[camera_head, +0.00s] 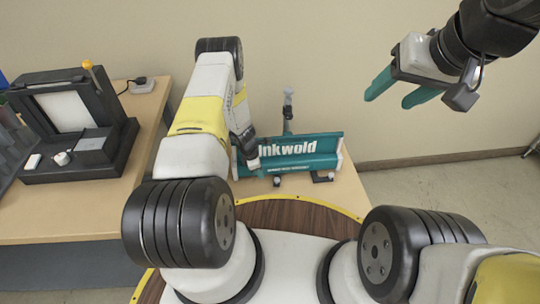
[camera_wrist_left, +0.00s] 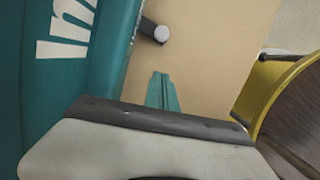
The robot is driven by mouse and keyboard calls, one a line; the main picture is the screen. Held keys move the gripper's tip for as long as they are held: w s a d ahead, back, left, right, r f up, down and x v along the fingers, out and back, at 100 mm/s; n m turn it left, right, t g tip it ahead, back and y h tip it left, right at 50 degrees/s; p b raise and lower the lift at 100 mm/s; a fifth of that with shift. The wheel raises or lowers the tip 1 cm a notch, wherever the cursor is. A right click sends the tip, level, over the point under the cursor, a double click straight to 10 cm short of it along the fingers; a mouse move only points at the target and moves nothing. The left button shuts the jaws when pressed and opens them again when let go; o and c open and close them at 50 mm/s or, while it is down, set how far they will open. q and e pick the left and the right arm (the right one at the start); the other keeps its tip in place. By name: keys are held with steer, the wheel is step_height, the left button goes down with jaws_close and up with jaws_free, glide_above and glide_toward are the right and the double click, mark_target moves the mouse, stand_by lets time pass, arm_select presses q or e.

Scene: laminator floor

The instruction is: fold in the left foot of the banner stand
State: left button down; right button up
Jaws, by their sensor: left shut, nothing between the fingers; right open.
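The banner stand (camera_head: 300,155) is a teal case lettered "Inkwold" on the wooden table. Its left foot (camera_head: 276,181) shows as a small dark piece at the front of its base; a second foot (camera_head: 322,178) is further right. In the left wrist view, the teal case (camera_wrist_left: 100,70) fills the left side, and a dark foot with a pale round end (camera_wrist_left: 155,30) sticks out from it. My left gripper (camera_head: 255,163) is at the case's left end. Its teal fingers (camera_wrist_left: 162,78) are shut, empty and apart from that foot. My right gripper (camera_head: 395,92) is open and empty, high at right.
A black machine (camera_head: 75,120) with a pale panel stands on the table (camera_head: 60,215) at left. A yellow-edged brown round surface (camera_head: 290,215) lies in front.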

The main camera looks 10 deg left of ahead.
arm_select(q)
steer(key=s+a+r+n+t+h, duration=0.2)
steer(key=s+a+t+h, duration=0.1)
steer(key=a+h, duration=0.2)
steer(key=x, duration=1)
steer(key=shift+a+f, duration=0.15)
steer(key=shift+a, duration=0.1)
steer(key=shift+w+d, duration=0.3)
steer(key=shift+d, duration=0.25)
steer(key=shift+w+d, duration=0.3)
steer(key=shift+d, duration=0.25)
steer(key=shift+w+d+f, duration=0.15)
steer(key=shift+w+d, duration=0.15)
steer(key=shift+d, duration=0.2)
